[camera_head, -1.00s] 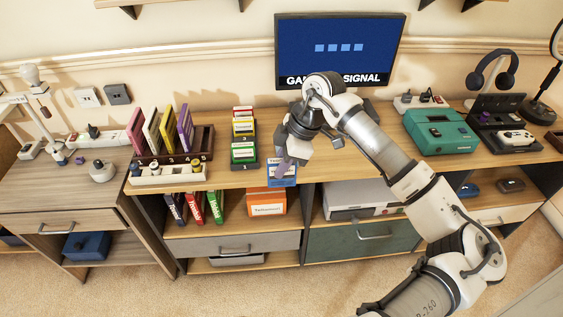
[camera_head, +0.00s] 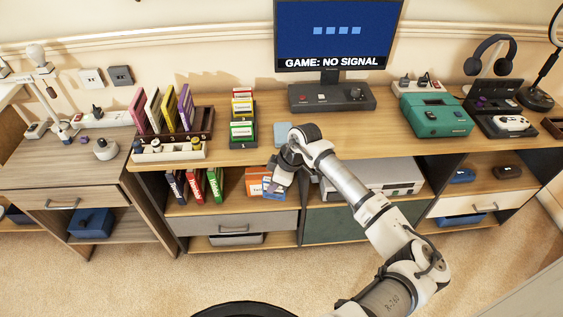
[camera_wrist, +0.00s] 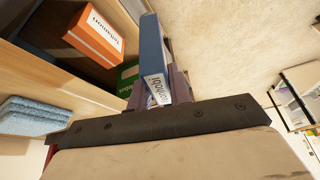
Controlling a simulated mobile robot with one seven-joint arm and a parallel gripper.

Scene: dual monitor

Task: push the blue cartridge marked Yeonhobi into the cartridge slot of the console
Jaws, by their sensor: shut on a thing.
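My gripper (camera_head: 281,180) is in front of the counter's front edge, before the open shelf. It is shut on a blue cartridge (camera_wrist: 152,50). In the wrist view the cartridge stands out between the fingers (camera_wrist: 158,92), its white label partly hidden, with the end of a name like "Yeonhobi" readable. In the head view only a small part of the cartridge (camera_head: 273,191) shows below my gripper. A dark grey unit (camera_head: 346,100) with a red button stands under the monitor. A teal console-like box (camera_head: 435,115) stands to its right. I cannot tell which has the cartridge slot.
A blue folded cloth (camera_head: 283,133) lies on the counter. Cartridge racks (camera_head: 190,140) stand to the left. A white and grey device (camera_head: 385,178) sits on the lower shelf. Counter before the dark unit is clear.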

